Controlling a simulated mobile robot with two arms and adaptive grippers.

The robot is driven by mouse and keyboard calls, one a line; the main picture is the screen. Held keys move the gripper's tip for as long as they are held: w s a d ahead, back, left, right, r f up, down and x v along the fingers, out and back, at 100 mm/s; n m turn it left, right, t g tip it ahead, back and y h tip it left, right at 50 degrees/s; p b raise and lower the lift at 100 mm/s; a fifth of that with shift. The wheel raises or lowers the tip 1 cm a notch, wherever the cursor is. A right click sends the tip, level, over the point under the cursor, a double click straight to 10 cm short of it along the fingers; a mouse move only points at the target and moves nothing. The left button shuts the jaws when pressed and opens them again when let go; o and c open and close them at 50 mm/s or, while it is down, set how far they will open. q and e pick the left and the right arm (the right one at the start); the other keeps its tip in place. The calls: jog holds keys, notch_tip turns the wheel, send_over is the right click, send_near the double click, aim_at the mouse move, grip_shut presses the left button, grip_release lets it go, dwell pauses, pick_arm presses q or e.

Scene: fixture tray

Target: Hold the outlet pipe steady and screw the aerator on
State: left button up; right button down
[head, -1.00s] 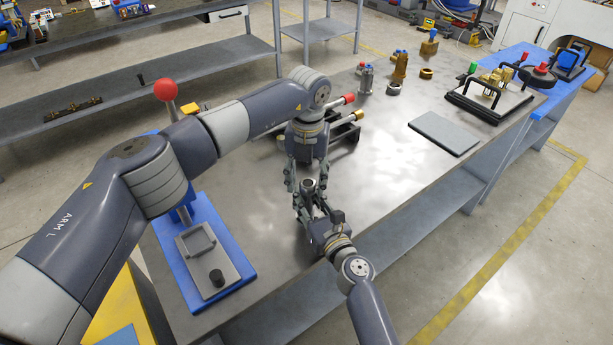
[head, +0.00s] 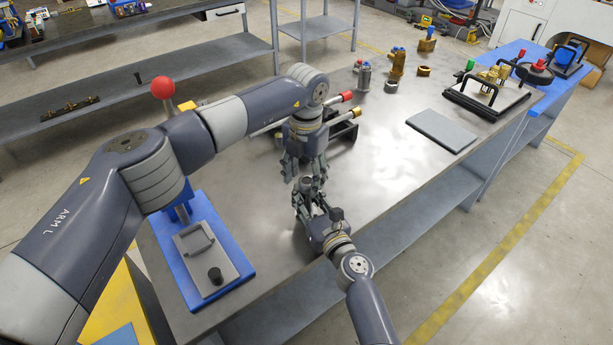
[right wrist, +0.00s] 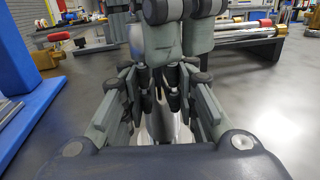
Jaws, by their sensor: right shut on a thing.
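The outlet pipe is a grey metal tube (head: 307,184), upright above the bench, with only its top end showing in the head view. My right gripper (head: 309,203) is shut around it. In the right wrist view the pipe's shiny side (right wrist: 160,122) shows between the right fingers (right wrist: 165,100). My left gripper (head: 304,174) points down from above, its fingertips right at the pipe's top. I cannot make out the aerator; whatever is between the left fingers is hidden.
A dark rack with red-tipped and brass-tipped rods (head: 343,122) stands behind the grippers. A blue-based fixture with a red ball lever (head: 240,272) is at left. A grey flat plate (head: 441,131) and a tray with brass parts (head: 470,108) lie right.

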pick_arm(q)
jog(key=shift+s+d, duration=0.1)
jog(key=shift+d, duration=0.1)
pick_arm(e)
jog(key=shift+f, duration=0.1)
pick_arm(q)
jog(key=shift+r, duration=0.3)
notch_tip(320, 180, up, 4)
jog(key=shift+d+f, duration=0.1)
pick_arm(e)
jog(key=shift+a, duration=0.1)
pick_arm(q)
jog(key=shift+c, duration=0.2)
jog(key=r, duration=0.3)
jog(key=shift+s, duration=0.25)
jog(key=shift+c, duration=0.2)
jog(key=shift+s+r+n, duration=0.2)
jog(key=shift+r+n, duration=0.1)
